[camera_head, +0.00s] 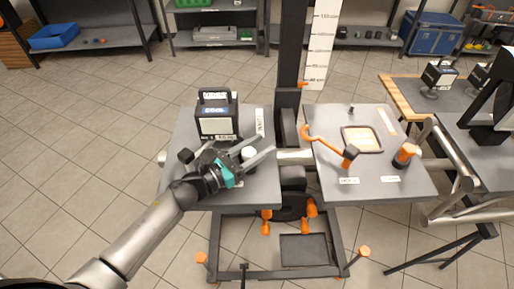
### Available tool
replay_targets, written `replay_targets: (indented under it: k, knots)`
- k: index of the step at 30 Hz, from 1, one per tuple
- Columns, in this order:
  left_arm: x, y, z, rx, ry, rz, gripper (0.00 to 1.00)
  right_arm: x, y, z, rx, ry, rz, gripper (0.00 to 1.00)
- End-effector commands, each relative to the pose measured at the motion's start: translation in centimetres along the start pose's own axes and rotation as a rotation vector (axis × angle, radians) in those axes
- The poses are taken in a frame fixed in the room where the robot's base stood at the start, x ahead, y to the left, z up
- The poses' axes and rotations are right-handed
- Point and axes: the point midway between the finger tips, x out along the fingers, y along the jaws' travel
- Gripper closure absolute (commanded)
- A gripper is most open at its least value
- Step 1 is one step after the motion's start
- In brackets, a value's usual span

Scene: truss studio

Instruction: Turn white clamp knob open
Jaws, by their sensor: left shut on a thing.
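The white clamp knob (248,153) is a small pale round piece on the left grey table panel. My left gripper (250,155) reaches in from the lower left, with its two grey fingers on either side of the knob and shut on it. The fingers hide part of the knob and whatever lies under it. My right gripper does not show.
A black box with a handle (217,116) stands behind the gripper on the left panel (262,192). The right panel (405,186) holds an orange hooked handle (330,145), a framed tray (376,138) and an orange knob (405,153). A dark post (291,60) rises between the panels.

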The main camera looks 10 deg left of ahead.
Motion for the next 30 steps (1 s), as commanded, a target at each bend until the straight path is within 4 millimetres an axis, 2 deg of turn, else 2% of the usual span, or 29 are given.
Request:
replay_targets:
  k: [3, 9, 25, 26, 30]
  knots:
    - [-0.1, -0.1, -0.3, 0.005, 0.002, -0.067, 1.00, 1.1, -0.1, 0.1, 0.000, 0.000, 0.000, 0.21]
    - [-0.1, -0.3, -0.2, 0.003, 0.001, -0.141, 1.00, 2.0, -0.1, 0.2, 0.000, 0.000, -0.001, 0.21]
    - [-0.1, -0.5, 0.0, -0.001, 0.000, -0.172, 1.00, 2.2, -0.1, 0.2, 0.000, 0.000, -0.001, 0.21]
    - [-0.1, -0.5, 0.0, -0.001, 0.000, -0.172, 0.53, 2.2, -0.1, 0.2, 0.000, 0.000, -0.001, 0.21]
    - [-0.1, -0.5, 0.0, -0.001, 0.000, -0.171, 0.37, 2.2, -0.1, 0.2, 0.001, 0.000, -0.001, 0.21]
